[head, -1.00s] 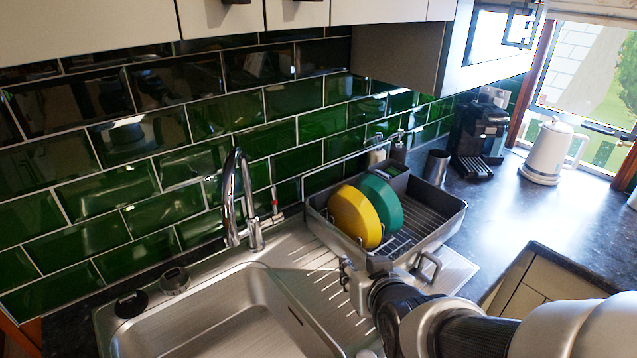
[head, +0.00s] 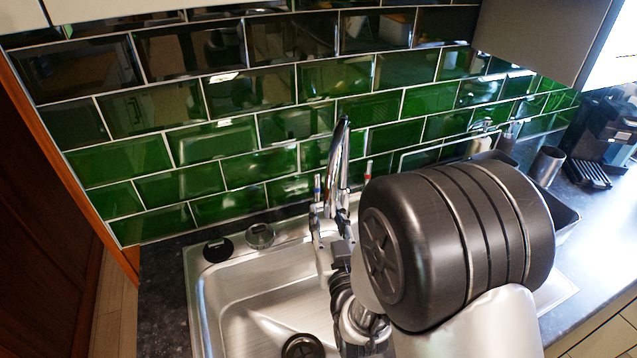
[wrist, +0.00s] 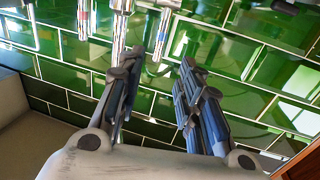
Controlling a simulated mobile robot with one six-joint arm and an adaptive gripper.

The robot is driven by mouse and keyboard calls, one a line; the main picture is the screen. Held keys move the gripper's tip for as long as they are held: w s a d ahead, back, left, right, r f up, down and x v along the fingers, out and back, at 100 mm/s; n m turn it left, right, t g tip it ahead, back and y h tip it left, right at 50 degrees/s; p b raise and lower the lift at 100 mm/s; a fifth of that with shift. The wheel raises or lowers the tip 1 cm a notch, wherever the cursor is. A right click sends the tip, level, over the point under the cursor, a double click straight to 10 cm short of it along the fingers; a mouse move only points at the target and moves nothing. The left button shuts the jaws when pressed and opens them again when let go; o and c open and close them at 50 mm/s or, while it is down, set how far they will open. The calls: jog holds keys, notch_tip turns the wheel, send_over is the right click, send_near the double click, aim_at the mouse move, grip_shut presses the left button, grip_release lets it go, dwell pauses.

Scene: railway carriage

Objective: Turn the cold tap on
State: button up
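The chrome tap (head: 340,160) stands at the back of the sink against green tiles. Its blue-marked cold lever (head: 317,188) stands upright left of the spout. A red-marked lever (head: 368,172) is on the right. My gripper (head: 330,245) is low in front of the tap, partly hidden by my arm. In the wrist view, which is upside down, my gripper (wrist: 160,60) is open with two separated fingers. The cold lever (wrist: 163,35) appears just beyond and between the fingertips, beside the spout (wrist: 118,35). I cannot tell whether they touch.
The steel sink basin (head: 255,310) lies below my gripper. The green tiled wall (head: 230,155) is close behind the tap. The dish rack (head: 566,218) is mostly hidden behind my arm. A coffee machine (head: 603,130) and a metal cup (head: 546,166) stand at the right.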

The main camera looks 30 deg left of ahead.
aim_at(318, 185)
jog(key=b+x, duration=0.1)
jog(key=x, duration=1.1)
jog(key=shift+w+a+b, duration=0.15)
jog(key=shift+b, duration=0.2)
jog(key=shift+c, duration=0.5)
grip_shut()
